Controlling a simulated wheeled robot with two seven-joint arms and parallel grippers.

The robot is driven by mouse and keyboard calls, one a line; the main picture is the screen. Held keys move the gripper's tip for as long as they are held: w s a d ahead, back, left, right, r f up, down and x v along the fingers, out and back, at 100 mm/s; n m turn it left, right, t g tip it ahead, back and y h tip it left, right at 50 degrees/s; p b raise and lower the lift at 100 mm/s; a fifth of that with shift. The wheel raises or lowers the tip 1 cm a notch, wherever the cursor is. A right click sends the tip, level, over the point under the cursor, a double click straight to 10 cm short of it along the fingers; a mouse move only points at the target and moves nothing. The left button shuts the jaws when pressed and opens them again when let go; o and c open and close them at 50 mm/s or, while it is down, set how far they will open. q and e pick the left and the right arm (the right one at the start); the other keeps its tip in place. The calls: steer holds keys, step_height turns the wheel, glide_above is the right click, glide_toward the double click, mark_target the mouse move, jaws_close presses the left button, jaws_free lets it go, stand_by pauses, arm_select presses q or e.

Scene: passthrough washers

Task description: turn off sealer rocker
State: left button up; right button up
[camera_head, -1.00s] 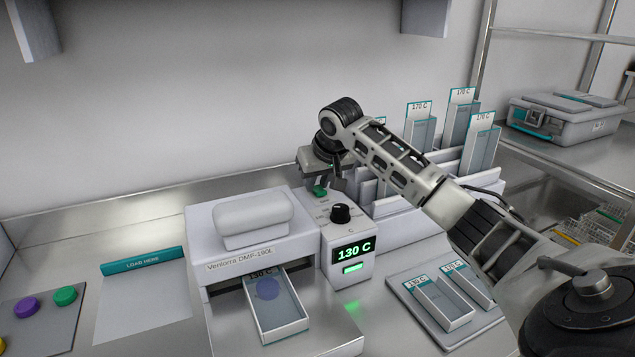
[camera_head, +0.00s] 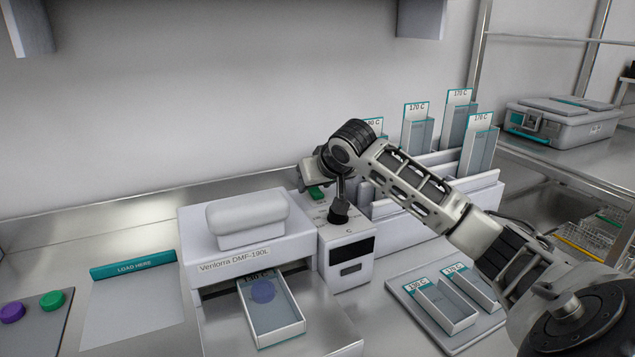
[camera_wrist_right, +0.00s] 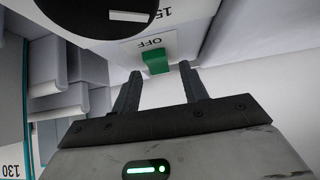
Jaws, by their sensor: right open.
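The sealer (camera_head: 248,252), labelled Venlorra DMF-190L, stands on the bench with a control box at its right. The box's display (camera_head: 352,250) and the lamp below it are dark. The green rocker (camera_head: 316,192) is on top of the box, behind the black knob (camera_head: 339,213). In the right wrist view the rocker (camera_wrist_right: 156,62) sits beside the word OFF, just beyond my fingertips. My right gripper (camera_wrist_right: 158,76) is open and empty, its two fingers apart near the rocker. I cannot tell whether a finger touches it. My left gripper is not in view.
A tray (camera_head: 263,309) with a round blue-violet piece sits in the sealer's front opening. Racks with upright labelled pouches (camera_head: 479,148) stand behind my right arm. A flat tray (camera_head: 420,318) with more pouches lies at front right. The LOAD HERE mat (camera_head: 130,312) is empty.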

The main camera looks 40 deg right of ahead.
steer(key=b+v, duration=0.1)
steer(key=v, duration=1.5)
steer(key=shift+b, duration=0.3)
